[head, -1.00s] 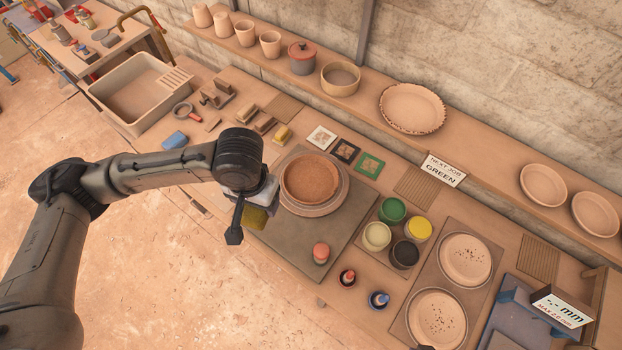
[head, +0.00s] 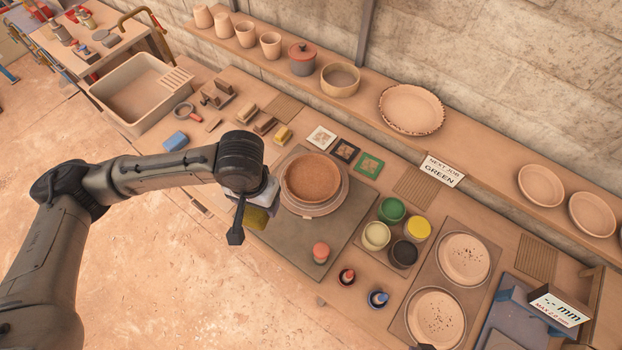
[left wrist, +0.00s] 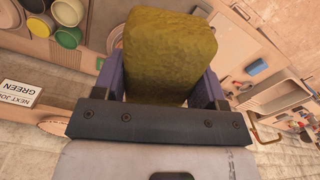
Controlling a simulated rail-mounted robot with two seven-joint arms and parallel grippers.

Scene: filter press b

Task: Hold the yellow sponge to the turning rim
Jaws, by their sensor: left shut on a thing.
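The yellow sponge (head: 257,217) is held by my left gripper (left wrist: 164,88). In the left wrist view the sponge (left wrist: 170,50) fills the space between the two purple fingers, which are shut on it. In the head view my arm and gripper body partly cover the sponge. A brown dish (head: 312,177) sits on the round wheel head (head: 314,210), just right of my left gripper. The gripper body overlaps the wheel's left edge in the picture, so I cannot tell whether the sponge touches the rim. My right gripper is not in view.
A coral-coloured pot (head: 320,252) stands on the grey board (head: 290,238) in front of the wheel. Colour pots, including a green one (head: 392,210), stand to the right. A blue sponge (head: 175,141) and a yellow block (head: 283,135) lie behind. Open floor lies at the front left.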

